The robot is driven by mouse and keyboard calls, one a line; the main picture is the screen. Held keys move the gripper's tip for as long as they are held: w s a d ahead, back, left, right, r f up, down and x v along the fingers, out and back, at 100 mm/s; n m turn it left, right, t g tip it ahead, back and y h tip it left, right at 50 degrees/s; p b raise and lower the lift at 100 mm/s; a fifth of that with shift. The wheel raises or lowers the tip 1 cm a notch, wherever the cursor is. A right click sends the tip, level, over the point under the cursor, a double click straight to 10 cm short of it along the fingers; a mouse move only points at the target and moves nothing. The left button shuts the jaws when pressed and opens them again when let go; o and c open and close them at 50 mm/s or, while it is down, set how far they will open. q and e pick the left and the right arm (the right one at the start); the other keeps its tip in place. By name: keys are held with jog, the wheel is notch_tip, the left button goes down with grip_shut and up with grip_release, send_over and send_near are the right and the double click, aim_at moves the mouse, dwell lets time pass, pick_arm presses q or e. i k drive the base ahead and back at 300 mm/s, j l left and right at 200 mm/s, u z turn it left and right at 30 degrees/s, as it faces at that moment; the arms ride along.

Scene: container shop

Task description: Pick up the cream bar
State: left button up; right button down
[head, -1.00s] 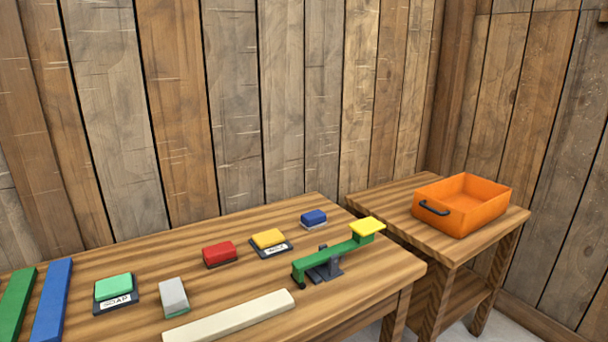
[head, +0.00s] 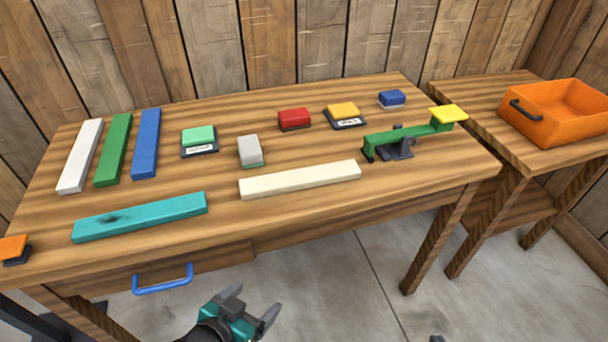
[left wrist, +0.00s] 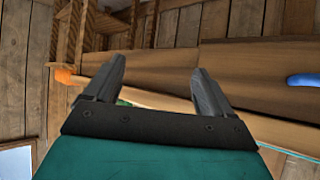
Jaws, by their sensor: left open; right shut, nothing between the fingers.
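The cream bar (head: 300,180) lies flat near the front edge of the wooden table, right of the teal bar (head: 140,217). My left gripper (head: 254,304) is open and empty. It is in front of the table, below the cream bar in the head view and apart from it. Its two spread fingers also show in the left wrist view (left wrist: 159,66), with nothing between them. Only a small dark tip of my right gripper (head: 437,339) shows at the bottom edge of the head view.
A green lever with a yellow pad (head: 448,115) stands right of the cream bar. A grey block (head: 250,151) is just behind it. White, green and blue bars lie at the left. The table front has a blue drawer handle (head: 162,280). An orange bin (head: 553,112) stands on the side table.

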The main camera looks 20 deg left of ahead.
aim_at(279, 184)
jog(key=i+l, duration=0.15)
jog(key=l, duration=0.15)
jog(key=i+l, duration=0.15)
jog(key=l, duration=0.15)
jog(key=i+l, duration=0.15)
jog(key=l, duration=0.15)
jog(key=i+l+u, duration=0.1)
jog(key=l+u, duration=0.25)
jog(key=i+l+u, duration=0.1)
jog(key=u, duration=0.25)
jog(key=l+u, duration=0.1)
jog(key=u, duration=1.9)
